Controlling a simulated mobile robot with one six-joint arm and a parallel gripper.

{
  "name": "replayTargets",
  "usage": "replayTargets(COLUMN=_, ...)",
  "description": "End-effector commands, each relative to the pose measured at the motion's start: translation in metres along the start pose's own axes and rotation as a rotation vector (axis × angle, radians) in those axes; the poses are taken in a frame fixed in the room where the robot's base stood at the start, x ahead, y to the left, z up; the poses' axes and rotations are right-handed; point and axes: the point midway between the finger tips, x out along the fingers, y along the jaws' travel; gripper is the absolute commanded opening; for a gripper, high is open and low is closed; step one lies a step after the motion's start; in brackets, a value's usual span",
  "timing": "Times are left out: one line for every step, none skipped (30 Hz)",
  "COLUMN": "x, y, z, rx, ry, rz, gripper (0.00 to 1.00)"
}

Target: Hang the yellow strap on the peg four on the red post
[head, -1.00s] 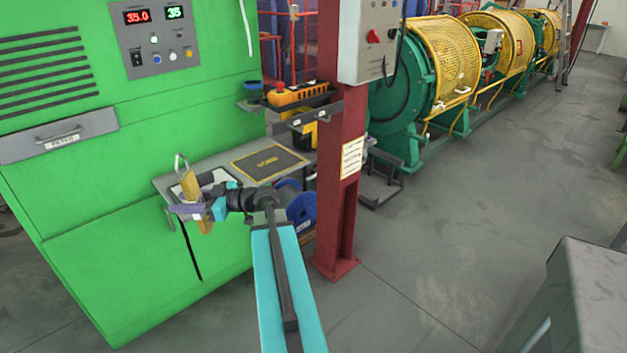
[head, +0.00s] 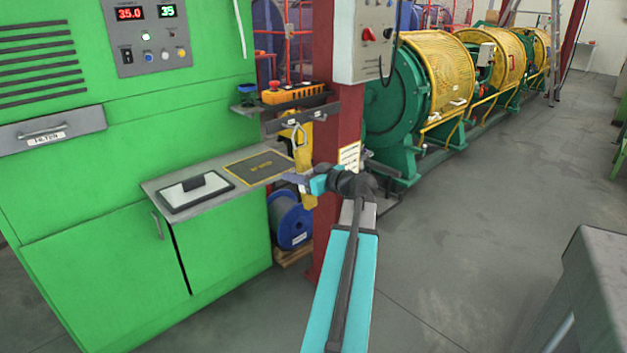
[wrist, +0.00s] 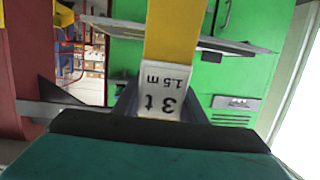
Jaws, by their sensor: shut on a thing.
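The yellow strap (head: 305,160) is upright in my gripper (head: 298,179), in front of the red post (head: 338,125). In the wrist view the yellow strap (wrist: 172,30) rises from between the jaws, and its white label reads "3 t 1.5 m" upside down. My gripper is shut on the strap's label part. The strap's upper end is close to the dark peg rail (head: 325,112) on the post; whether they touch I cannot tell. The rail bears small white labels, too small to read, so peg four cannot be told apart.
An orange pendant control (head: 292,94) lies above the rail. A green cabinet (head: 100,245) with a shelf (head: 215,174) stands at left, a tablet (head: 195,190) on it. A blue spool (head: 290,222) sits below.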

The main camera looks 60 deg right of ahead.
Motion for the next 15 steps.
replayTargets(x=-0.009, y=0.013, z=0.004, rx=0.003, ry=0.001, rz=0.026, gripper=0.05)
replayTargets(x=-0.014, y=0.018, z=0.004, rx=0.005, ry=0.001, rz=0.037, gripper=0.05)
replayTargets(x=-0.019, y=0.024, z=0.004, rx=0.008, ry=0.0, rz=0.051, gripper=0.05)
replayTargets(x=-0.022, y=0.028, z=0.004, rx=0.01, ry=0.0, rz=0.06, gripper=0.05)
replayTargets(x=-0.025, y=0.032, z=0.005, rx=0.011, ry=-0.001, rz=0.067, gripper=0.05)
replayTargets(x=-0.028, y=0.035, z=0.005, rx=0.012, ry=-0.002, rz=0.075, gripper=0.05)
replayTargets(x=-0.03, y=0.037, z=0.005, rx=0.013, ry=-0.002, rz=0.08, gripper=0.05)
replayTargets(x=-0.031, y=0.038, z=0.005, rx=0.014, ry=-0.002, rz=0.083, gripper=0.05)
replayTargets(x=-0.032, y=0.039, z=0.005, rx=0.014, ry=-0.003, rz=0.085, gripper=0.05)
replayTargets(x=-0.033, y=0.04, z=0.005, rx=0.014, ry=-0.003, rz=0.086, gripper=0.05)
replayTargets(x=-0.033, y=0.04, z=0.005, rx=0.014, ry=-0.003, rz=0.087, gripper=0.05)
replayTargets(x=-0.033, y=0.04, z=0.004, rx=0.014, ry=-0.003, rz=0.087, gripper=0.05)
replayTargets(x=-0.033, y=0.04, z=0.004, rx=0.014, ry=-0.003, rz=0.086, gripper=0.05)
replayTargets(x=-0.033, y=0.04, z=0.004, rx=0.014, ry=-0.003, rz=0.086, gripper=0.05)
replayTargets(x=-0.033, y=0.04, z=0.004, rx=0.014, ry=-0.003, rz=0.086, gripper=0.05)
